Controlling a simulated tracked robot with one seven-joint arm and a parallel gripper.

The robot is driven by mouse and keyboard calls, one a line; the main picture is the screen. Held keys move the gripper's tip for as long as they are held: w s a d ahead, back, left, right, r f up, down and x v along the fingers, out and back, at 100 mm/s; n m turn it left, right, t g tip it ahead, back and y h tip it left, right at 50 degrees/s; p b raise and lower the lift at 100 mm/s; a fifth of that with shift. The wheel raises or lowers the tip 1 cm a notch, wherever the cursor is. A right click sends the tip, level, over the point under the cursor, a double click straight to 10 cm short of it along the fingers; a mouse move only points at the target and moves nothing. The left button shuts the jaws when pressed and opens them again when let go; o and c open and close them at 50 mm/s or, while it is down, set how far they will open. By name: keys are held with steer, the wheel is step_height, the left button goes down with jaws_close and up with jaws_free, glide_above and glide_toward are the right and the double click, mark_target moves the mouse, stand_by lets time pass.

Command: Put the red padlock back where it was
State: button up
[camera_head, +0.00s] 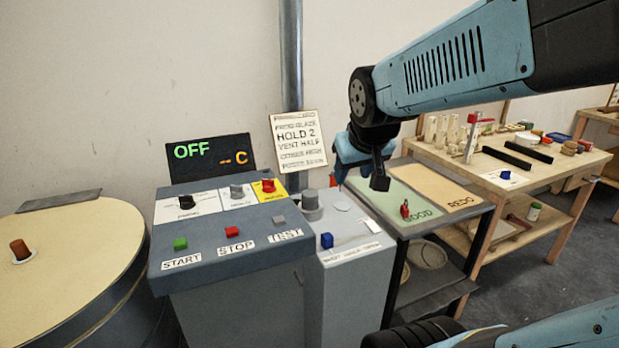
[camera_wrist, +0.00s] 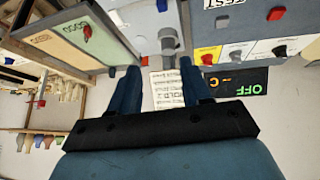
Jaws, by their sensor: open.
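A small red object (camera_head: 405,210), which looks like the padlock, sits on the green GOOD area (camera_head: 386,189) of the side bench. It also shows in the wrist view (camera_wrist: 87,33), on the green area at upper left. My gripper (camera_head: 361,180) hangs over the gap between the grey cabinet and the bench, up and to the left of the red object. In the wrist view my gripper (camera_wrist: 157,70) has its two fingers spread with nothing between them.
The control console (camera_head: 222,262) has START, STOP and TEST buttons, and its display (camera_head: 210,152) reads OFF. A grey cabinet (camera_head: 345,232) with a blue knob (camera_head: 327,240) stands beside it. A notice (camera_head: 298,140) hangs behind. A wooden table (camera_head: 490,160) with several items is at right.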

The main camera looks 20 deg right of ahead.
steer(key=s+a+r+g+y, duration=0.1)
steer(key=s+a, duration=0.3)
steer(key=s, duration=0.4)
steer(key=shift+r, duration=0.4)
stand_by(0.5)
